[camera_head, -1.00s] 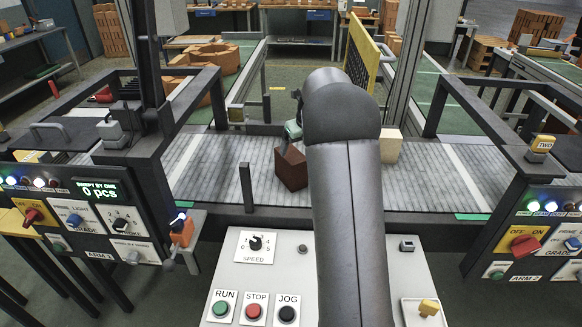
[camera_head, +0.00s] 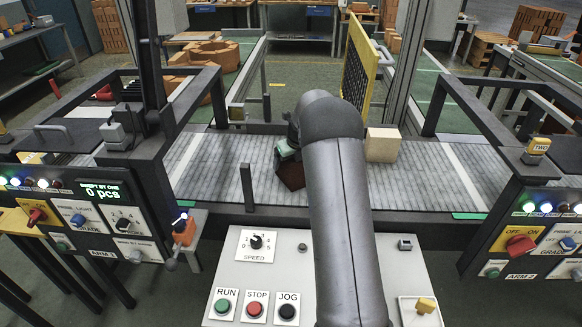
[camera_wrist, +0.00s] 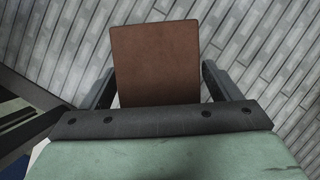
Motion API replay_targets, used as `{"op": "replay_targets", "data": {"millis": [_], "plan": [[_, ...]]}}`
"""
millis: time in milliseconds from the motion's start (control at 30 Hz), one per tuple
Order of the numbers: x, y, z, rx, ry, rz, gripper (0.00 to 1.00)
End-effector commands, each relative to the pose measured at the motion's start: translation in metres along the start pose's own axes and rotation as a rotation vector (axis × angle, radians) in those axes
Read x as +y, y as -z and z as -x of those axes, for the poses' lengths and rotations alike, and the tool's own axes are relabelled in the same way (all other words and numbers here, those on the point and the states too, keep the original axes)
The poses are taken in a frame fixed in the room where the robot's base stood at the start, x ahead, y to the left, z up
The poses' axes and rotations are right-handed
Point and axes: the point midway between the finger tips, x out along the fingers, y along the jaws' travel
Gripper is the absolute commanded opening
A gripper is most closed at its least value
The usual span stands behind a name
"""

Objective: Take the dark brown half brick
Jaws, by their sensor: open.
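The dark brown half brick (camera_head: 291,172) sits on the grey slatted conveyor (camera_head: 215,172), partly hidden by my gripper and arm in the head view. In the wrist view the brick (camera_wrist: 155,62) shows its brown face between my two fingers. My gripper (camera_wrist: 157,92) is open, with one finger on the left and one on the right of the brick. A narrow gap shows at the right finger; whether the left finger touches the brick I cannot tell. In the head view my gripper (camera_head: 288,155) is at the brick, its fingertips not clearly visible.
A pale tan block (camera_head: 382,145) stands on the conveyor right of my arm. A dark post (camera_head: 247,188) rises at the conveyor's front edge. A yellow mesh panel (camera_head: 358,65) stands behind. Dark frames with control boxes flank the conveyor on both sides.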

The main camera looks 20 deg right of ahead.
Motion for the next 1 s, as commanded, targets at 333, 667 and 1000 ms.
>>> {"op": "replay_targets", "data": {"millis": [333,667,1000], "plan": [[0.0005,0.001,-0.0022,0.001,0.0,0.001,0.84],[0.0004,0.002,-0.0047,0.0,-0.001,0.001,0.84],[0.0003,0.002,-0.0045,0.001,0.0,0.001,0.22]]}}
